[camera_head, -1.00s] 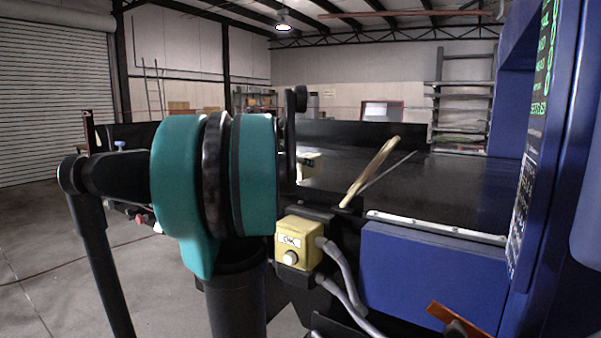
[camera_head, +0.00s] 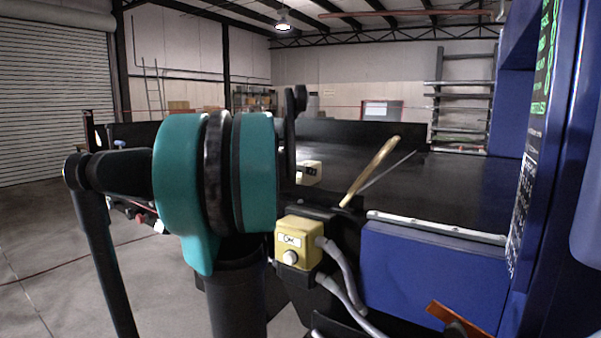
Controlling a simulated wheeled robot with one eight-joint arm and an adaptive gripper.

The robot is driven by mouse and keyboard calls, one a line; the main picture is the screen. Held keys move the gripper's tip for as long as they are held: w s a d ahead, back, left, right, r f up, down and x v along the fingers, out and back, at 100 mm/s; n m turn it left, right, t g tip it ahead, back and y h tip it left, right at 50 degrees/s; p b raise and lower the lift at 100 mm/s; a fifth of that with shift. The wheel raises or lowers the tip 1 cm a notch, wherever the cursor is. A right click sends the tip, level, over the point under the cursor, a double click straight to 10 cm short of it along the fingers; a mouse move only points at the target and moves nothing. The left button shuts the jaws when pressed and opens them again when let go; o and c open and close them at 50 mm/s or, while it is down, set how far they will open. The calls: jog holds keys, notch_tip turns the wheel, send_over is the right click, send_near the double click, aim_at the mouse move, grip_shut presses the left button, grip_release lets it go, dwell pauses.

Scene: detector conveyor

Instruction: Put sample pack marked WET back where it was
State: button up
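A small cream-yellow block (camera_head: 310,168) with a dark mark on its face shows just right of my teal arm joint, at the level of the black conveyor belt (camera_head: 460,185). My arm hides its left part. The mark is too small to read, so I cannot tell whether this is the sample pack marked WET. My gripper is not visible; my own arm fills the left middle of the view. I cannot tell whether anything holds the block.
A yellow button box (camera_head: 298,243) with grey cables sits on the conveyor's near side. A curved tan strip (camera_head: 370,172) rises at the belt's near edge. A blue panel (camera_head: 432,265) is below the belt, and a tall blue detector housing (camera_head: 550,150) stands right.

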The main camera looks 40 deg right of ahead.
jog(key=v, duration=1.2)
